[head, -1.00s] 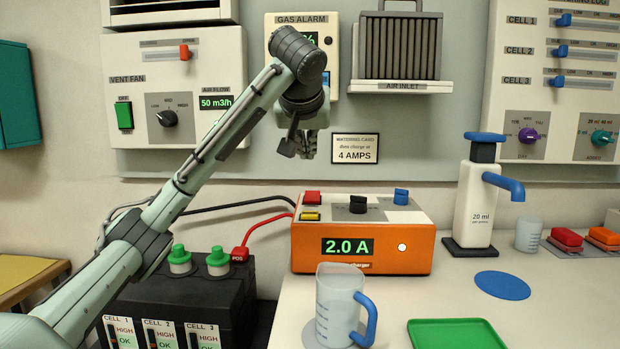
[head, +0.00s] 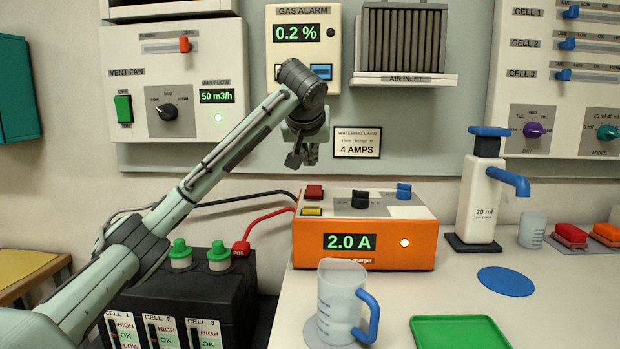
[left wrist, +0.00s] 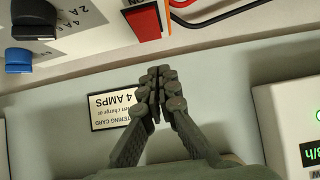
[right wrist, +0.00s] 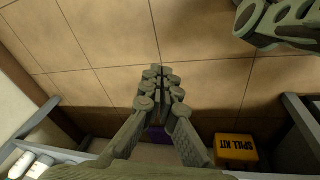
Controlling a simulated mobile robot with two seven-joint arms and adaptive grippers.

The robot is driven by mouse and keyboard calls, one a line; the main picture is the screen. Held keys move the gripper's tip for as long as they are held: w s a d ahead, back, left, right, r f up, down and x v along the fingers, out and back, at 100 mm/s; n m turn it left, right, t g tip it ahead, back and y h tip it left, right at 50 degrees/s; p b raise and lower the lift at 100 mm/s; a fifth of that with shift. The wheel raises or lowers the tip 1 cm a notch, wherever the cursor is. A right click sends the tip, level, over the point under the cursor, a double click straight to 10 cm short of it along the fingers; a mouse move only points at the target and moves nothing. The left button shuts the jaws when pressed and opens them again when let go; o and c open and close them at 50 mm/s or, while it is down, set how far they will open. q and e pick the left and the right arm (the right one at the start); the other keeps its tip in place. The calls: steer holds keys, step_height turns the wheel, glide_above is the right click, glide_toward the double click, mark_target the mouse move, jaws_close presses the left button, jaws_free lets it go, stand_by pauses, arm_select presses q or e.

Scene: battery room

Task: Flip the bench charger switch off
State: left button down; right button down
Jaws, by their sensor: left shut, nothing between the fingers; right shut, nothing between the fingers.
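The orange bench charger (head: 364,256) stands on the white bench, its display reading 2.0 A with a pale lamp lit beside it. A red rocker switch (head: 314,191) sits at the left of its top panel. In the left wrist view the red switch (left wrist: 142,22) stands near the word ON, just beyond my fingertips. My left gripper (head: 311,156) is shut and empty, above and behind the switch, apart from it. It also shows in the left wrist view (left wrist: 160,88). My right gripper (right wrist: 160,84) is shut and empty over the floor, outside the head view.
The charger top also has a yellow part (head: 312,211), a black knob (head: 360,199) and a blue knob (head: 403,191). A clear jug (head: 336,300) stands in front. Red and black cables run left towards the battery (head: 190,294). A wall card (head: 357,142) hangs behind.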

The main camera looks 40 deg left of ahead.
mark_target(309, 191)
arm_select(q)
steer(key=f, duration=0.1)
steer(key=w+f, duration=0.1)
steer(key=a+f, duration=0.1)
steer(key=f, duration=0.1)
steer(key=shift+w+a, duration=0.1)
steer(key=shift+w, duration=0.3)
steer(key=shift+w+f, duration=0.1)
steer(key=shift+f, duration=0.6)
arm_select(e)
steer(key=shift+s+d+f, duration=0.2)
steer(key=shift+s+f, duration=0.4)
steer(key=shift+f, duration=0.3)
steer(key=shift+f, duration=0.1)
